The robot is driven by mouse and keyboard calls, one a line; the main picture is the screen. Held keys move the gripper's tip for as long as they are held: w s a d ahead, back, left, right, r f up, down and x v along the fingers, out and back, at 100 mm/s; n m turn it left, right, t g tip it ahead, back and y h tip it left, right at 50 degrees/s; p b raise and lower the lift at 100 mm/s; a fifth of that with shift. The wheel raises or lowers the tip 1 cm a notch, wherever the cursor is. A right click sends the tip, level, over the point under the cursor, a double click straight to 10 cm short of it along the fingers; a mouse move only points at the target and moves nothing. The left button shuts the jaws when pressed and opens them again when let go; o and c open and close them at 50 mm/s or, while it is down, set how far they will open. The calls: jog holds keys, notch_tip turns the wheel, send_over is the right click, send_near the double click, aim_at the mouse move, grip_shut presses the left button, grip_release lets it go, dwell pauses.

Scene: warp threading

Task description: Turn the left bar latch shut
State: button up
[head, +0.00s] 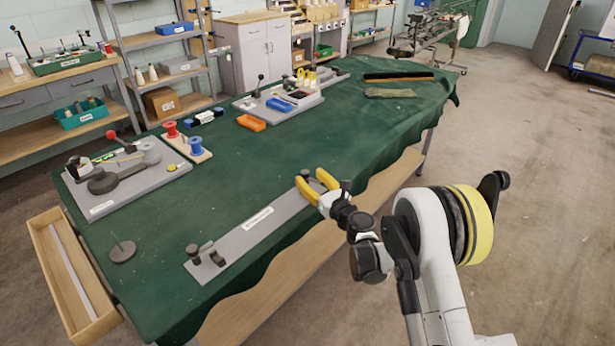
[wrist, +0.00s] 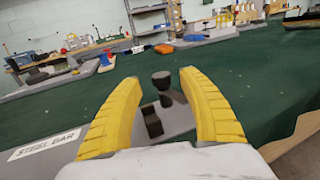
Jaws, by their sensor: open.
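A long grey steel bar plate (head: 250,225) lies along the near edge of the green table, its white label reading STEEL BAR in the wrist view (wrist: 45,145). At its left end stands the left bar latch (head: 205,254), a dark knob beside a dark block. My gripper (head: 312,180) is at the opposite, right end of the plate. Its yellow fingers are open and empty. In the wrist view a dark knob (wrist: 161,80) and a block (wrist: 152,122) at that end show between the fingers (wrist: 158,76); I cannot tell how deep they sit. The left latch is not seen there.
A round dark base with a thin pin (head: 122,250) stands left of the plate.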

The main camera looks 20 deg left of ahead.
aim_at(307, 175)
jog(key=shift+b+x, duration=0.4)
jog(key=shift+x, duration=1.35)
jog(key=shift+d, duration=0.1)
grip_shut()
